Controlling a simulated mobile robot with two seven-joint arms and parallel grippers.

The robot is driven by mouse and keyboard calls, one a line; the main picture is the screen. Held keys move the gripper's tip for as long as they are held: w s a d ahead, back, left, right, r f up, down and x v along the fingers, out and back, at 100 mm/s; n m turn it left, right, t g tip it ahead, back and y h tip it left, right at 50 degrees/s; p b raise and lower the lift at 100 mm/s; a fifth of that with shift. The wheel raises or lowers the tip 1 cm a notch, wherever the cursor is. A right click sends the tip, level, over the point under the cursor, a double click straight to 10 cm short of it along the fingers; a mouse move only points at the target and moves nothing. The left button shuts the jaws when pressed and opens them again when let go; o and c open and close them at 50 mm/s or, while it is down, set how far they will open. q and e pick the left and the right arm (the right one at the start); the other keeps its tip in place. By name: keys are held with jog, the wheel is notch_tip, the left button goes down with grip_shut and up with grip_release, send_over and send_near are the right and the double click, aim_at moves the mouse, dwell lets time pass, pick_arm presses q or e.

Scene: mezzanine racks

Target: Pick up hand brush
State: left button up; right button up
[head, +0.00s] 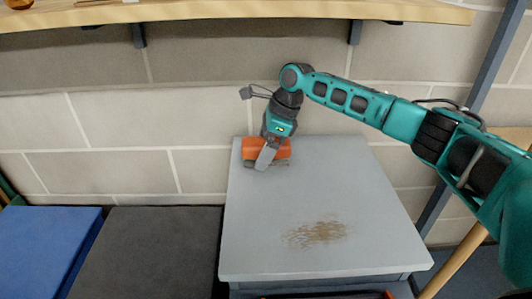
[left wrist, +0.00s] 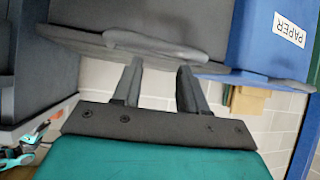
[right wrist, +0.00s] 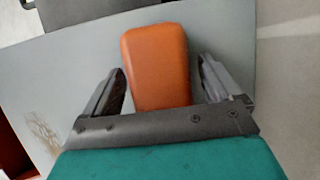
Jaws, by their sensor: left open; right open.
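The hand brush (head: 282,146) has an orange back and lies at the far left of the grey top (head: 330,190); a darker part shows beneath its front edge. My right gripper (head: 266,160) is over it, pointing down, and hides part of it. In the right wrist view the orange brush (right wrist: 156,65) lies between the two open fingers of my right gripper (right wrist: 162,68), with a gap visible on the right side. My left gripper (left wrist: 158,68) is open and empty in the left wrist view, and out of the head view.
A patch of brown dirt (head: 317,233) lies on the grey top. A dark grey lid (head: 150,250) and a blue one (head: 45,240) stand to the left. A wooden shelf (head: 240,10) runs along the wall above. A blue bin labelled PAPER (left wrist: 262,40) is near my left gripper.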

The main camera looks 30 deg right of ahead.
aim_at(263, 142)
pick_arm(q)
jog(key=shift+r, duration=0.3)
jog(key=shift+w+r+p, duration=0.1)
jog(key=shift+r+p, duration=0.55)
jog(key=shift+p, duration=0.3)
pick_arm(e)
jog(key=shift+f, duration=0.25)
jog(key=shift+c, duration=0.4)
jog(key=c, duration=1)
jog(key=shift+c, duration=0.2)
jog(key=shift+b, duration=0.8)
notch_tip(263, 142, up, 9)
jog(key=shift+s+a+f+p, duration=0.1)
jog(key=shift+s+f+p, duration=0.1)
jog(key=shift+p, duration=0.75)
pick_arm(q)
jog(key=shift+s+a+f+y+p, duration=0.25)
jog(key=shift+s+a+p, duration=0.2)
jog(key=shift+a+p, duration=0.3)
pick_arm(e)
jog(key=s+a, duration=0.4)
jog(key=s, duration=0.4)
jog(key=s+a+f, duration=0.1)
jog(key=s+a, duration=0.3)
jog(key=s, duration=0.5)
jog(key=shift+s+a, duration=0.25)
jog(key=shift+s, duration=0.05)
